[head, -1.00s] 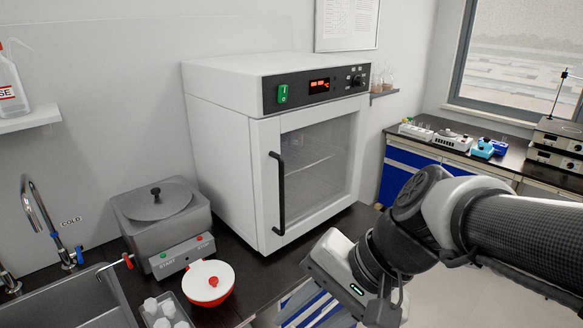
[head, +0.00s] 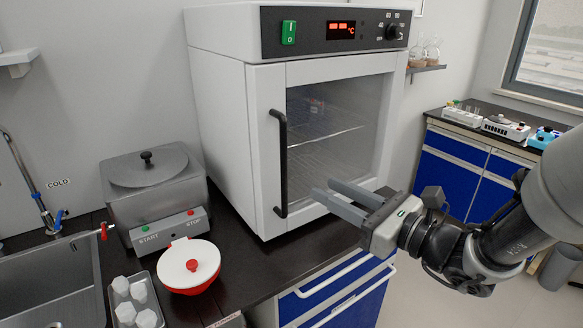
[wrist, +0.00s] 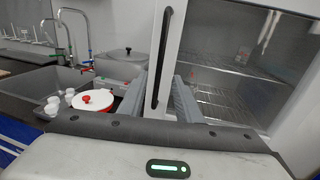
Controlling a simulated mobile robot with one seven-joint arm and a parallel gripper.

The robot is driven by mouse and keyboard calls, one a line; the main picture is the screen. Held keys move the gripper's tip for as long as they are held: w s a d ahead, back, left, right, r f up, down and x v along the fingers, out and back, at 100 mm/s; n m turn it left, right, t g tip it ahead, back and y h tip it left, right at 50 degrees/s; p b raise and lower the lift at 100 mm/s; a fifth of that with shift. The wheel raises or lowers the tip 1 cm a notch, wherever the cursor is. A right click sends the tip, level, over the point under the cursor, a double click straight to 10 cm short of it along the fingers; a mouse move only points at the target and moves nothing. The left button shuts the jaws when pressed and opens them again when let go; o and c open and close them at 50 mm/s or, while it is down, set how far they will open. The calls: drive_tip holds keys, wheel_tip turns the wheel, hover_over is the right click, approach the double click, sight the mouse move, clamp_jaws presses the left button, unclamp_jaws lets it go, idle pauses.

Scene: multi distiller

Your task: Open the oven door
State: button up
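The white oven (head: 220,110) stands on the black counter with its glass door (head: 335,130) shut. A black vertical bar handle (head: 280,163) is on the door's left side. In the wrist view the handle (wrist: 163,60) rises ahead between the two fingers. My gripper (head: 330,198) is open and empty in front of the lower door, right of the handle in the head view, with its fingers pointing left towards it. The gripper also shows in the wrist view (wrist: 168,100). The fingers do not appear to touch the handle; the exact gap cannot be told.
A grey lidded bath (head: 155,190) and a red pot with a white lid (head: 190,265) stand left of the oven. A tray of white bottles (head: 135,300) and a sink (head: 50,290) are further left. Blue drawers (head: 340,295) lie below; the floor in front is open.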

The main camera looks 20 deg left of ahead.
sight(286, 169)
drive_tip(key=x, duration=1.3)
drive_tip(key=shift+w+a+f+b, duration=0.1)
drive_tip(key=shift+w+a+b, duration=0.15)
drive_tip(key=shift+b, duration=0.15)
drive_tip(key=shift+c, duration=0.3)
clamp_jaws()
drive_tip(key=shift+d, duration=0.1)
